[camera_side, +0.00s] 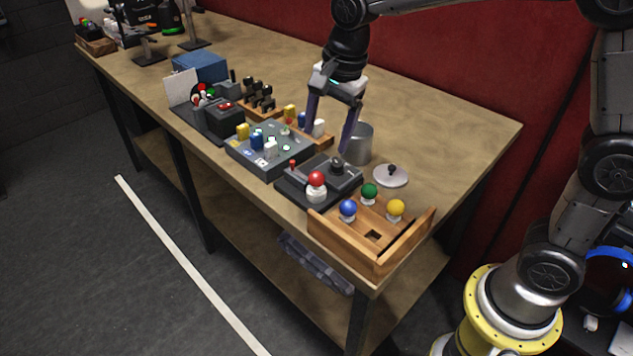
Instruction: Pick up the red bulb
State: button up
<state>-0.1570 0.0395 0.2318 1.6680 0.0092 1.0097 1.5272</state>
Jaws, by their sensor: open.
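The red bulb (317,180) has a round red top on a white base. It stands upright at the near edge of a black control box (290,190), beside the wooden tray (340,243); I cannot tell exactly what its base rests on. My gripper (329,132) points down with its two fingers spread apart and nothing between them. It is behind the red bulb and apart from it, near a metal cup. Blue (348,208), green (369,191) and yellow (396,208) bulbs stand in the wooden tray, which also has an empty square hole.
The metal cup (359,146) stands right beside my gripper's right finger. A round lid with a black knob (391,176) lies behind the tray. A grey box with coloured blocks (285,163) stands left of the black box. The tabletop at the back right is clear.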

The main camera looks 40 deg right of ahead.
aim_at(317, 174)
jog(key=f, duration=0.3)
jog(key=w+f, duration=0.1)
jog(key=f, duration=0.3)
jog(key=w+f, duration=0.1)
jog(key=f, duration=0.3)
jog(key=shift+a+f, duration=0.2)
jog(key=shift+a, duration=0.05)
grip_shut()
jog(key=shift+r, duration=0.1)
